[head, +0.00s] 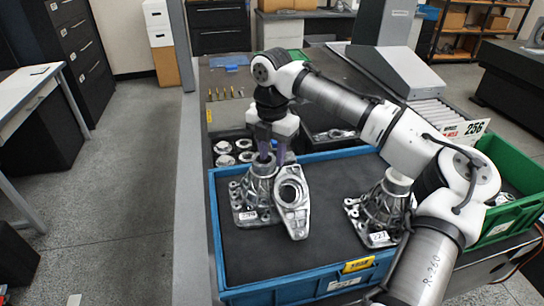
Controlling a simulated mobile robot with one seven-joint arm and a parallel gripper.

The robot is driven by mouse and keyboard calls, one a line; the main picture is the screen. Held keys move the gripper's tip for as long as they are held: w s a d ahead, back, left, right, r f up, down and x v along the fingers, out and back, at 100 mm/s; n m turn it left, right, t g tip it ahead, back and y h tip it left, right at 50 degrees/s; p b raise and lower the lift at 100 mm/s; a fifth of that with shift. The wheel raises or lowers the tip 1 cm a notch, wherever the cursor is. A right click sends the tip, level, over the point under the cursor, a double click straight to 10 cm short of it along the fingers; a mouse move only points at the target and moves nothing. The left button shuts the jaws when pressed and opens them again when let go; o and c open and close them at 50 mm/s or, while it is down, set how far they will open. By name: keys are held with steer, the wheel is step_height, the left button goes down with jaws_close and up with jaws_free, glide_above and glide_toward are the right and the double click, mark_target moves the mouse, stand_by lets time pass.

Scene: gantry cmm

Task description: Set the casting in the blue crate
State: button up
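The blue crate (216,235) stands on the bench below my arm, with a dark floor. Three grey metal castings are inside its walls. A flared casting (260,190) with a small label is at the left. A flat casting with a round opening (291,208) is beside it, close or touching. Another flared casting (385,208), labelled 227, is at the right, partly behind my arm. My gripper (270,154) points down at the top of the left casting. Its purple fingers are at the casting's neck; whether they grip it cannot be told.
A dark tray with round metal parts (224,147) lies behind the crate. Small brass-coloured pins (225,93) stand farther back. The front of the blue crate's floor is clear.

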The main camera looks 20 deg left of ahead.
step_height(320, 180, up, 11)
steer(key=b, duration=0.1)
steer(key=shift+f, duration=0.2)
